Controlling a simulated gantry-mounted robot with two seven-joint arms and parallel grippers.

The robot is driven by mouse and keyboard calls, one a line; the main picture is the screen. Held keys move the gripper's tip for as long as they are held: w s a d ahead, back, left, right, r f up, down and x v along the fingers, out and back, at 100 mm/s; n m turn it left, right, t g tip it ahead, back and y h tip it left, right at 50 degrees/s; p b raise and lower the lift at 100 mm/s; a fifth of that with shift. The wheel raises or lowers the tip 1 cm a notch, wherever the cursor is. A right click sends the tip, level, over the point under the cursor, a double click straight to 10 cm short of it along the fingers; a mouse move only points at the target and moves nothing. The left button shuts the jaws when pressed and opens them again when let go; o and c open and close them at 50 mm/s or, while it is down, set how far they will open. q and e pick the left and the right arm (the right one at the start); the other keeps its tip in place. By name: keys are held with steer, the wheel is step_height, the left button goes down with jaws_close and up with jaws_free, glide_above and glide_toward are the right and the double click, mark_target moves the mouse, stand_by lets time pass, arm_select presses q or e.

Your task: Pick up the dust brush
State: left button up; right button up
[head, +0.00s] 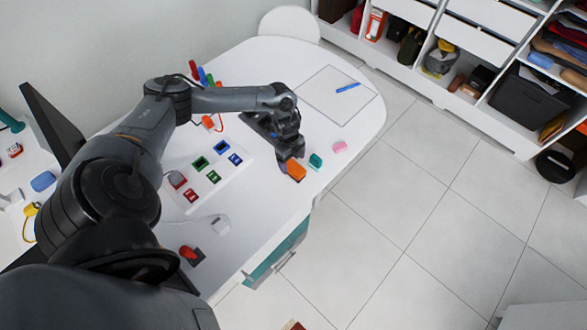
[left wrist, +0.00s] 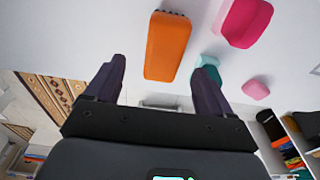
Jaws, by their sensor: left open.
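An orange oblong block (head: 296,171), which looks like the dust brush, lies on the white desk (head: 255,205) near its right edge. In the left wrist view the orange block (left wrist: 166,46) has a darker strip along its top end. My left gripper (head: 287,158) is open just beside and above it in the head view. In the left wrist view the two fingers (left wrist: 160,68) are spread, with the orange block between and beyond their tips. I see no contact. My right gripper is not in view.
A teal block (head: 316,161) and a pink block (head: 340,147) lie close to the orange one. A red-handled item (head: 188,253) sits near the front. A blue marker (head: 348,87) lies on a paper sheet. Shelves (head: 480,55) stand at the back right; the floor between is clear.

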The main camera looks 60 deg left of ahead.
mark_target(293, 167)
arm_select(q)
steer(key=shift+w+f+p, duration=0.15)
steer(key=shift+f+p, duration=0.05)
steer(key=shift+f, duration=1.1)
steer(key=shift+w+f+p, duration=0.1)
steer(key=shift+f+p, duration=0.1)
steer(key=shift+f, duration=1.1)
steer(key=shift+f, duration=0.25)
steer(key=c, duration=1.1)
